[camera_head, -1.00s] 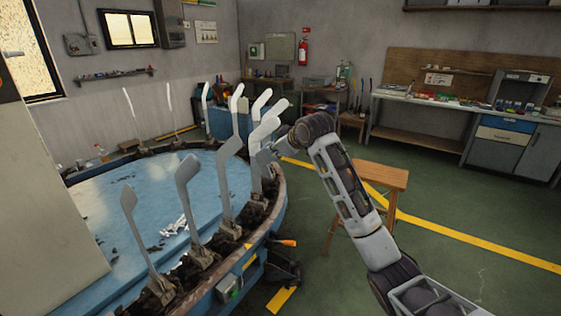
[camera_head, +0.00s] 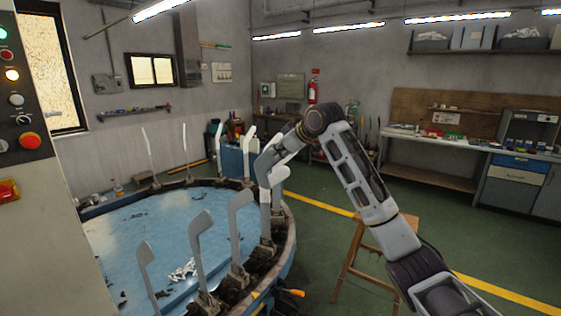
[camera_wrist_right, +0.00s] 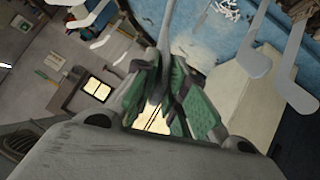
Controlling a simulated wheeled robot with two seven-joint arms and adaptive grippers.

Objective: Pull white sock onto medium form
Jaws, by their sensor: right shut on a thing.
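Several grey foot-shaped forms stand upright around the rim of a round blue table (camera_head: 140,225). Near ones are a form (camera_head: 240,225) and a form (camera_head: 197,245); I cannot tell which is medium. My right gripper (camera_head: 270,160) is at the upper part of a form (camera_head: 264,180) on the right rim and partly hides it. In the right wrist view its green-padded fingers (camera_wrist_right: 168,92) are closed on a pale, narrow thing (camera_wrist_right: 160,65), which seems to be the white sock at the form; cloth and form are hard to separate. My left gripper is out of view.
A wooden stool (camera_head: 355,245) stands right of the table, under my right arm. Other forms (camera_head: 150,150) stand at the table's far side. White scraps (camera_head: 184,270) lie on the table. A control panel (camera_head: 20,130) borders the left. A workbench (camera_head: 430,150) is along the back wall.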

